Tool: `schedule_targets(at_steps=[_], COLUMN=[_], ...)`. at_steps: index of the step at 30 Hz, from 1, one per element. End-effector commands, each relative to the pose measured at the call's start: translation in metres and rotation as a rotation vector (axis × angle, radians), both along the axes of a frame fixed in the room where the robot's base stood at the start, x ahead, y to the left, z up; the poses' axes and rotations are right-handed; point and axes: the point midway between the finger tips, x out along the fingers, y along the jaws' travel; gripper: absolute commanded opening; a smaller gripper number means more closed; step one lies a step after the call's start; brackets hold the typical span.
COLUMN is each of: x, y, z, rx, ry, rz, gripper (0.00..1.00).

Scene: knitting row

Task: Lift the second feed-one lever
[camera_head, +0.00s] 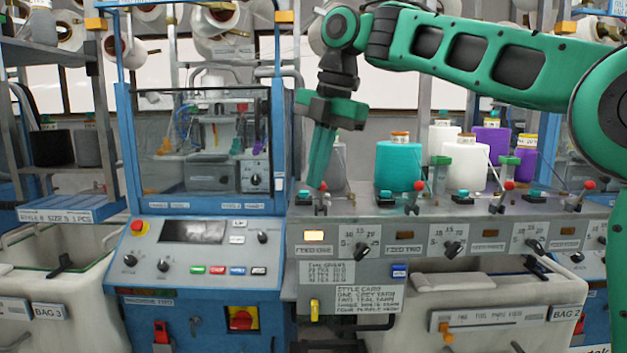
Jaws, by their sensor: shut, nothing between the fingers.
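The feed-one lever (323,187) has a red knob and stands at the left end of the grey feed panel (375,212). The panel label below it appears to read feed one (312,250). The blue machine beside it carries a plate that looks like machine two (150,301). My green gripper (319,184) points down with its fingers together and empty. Its tips are at the lever's knob and partly overlap it in the picture; I cannot tell whether they touch. The lever's lower part shows just below the tips.
More red-knobbed levers (419,187) (509,186) stand along the panel to the right. A teal yarn cone (398,166), white cones (466,166) and purple cones (492,139) stand behind it. The blue machine's window frame (279,110) rises close to the left of my gripper.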

Motion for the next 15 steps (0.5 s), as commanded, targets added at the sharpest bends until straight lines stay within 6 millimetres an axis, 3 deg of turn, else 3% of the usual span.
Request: schedule_targets(at_steps=[15], x=[-0.0048], y=[0.0059], z=[0.0026], rx=[0.000], ry=[-0.001], rz=[-0.001], gripper=[0.00])
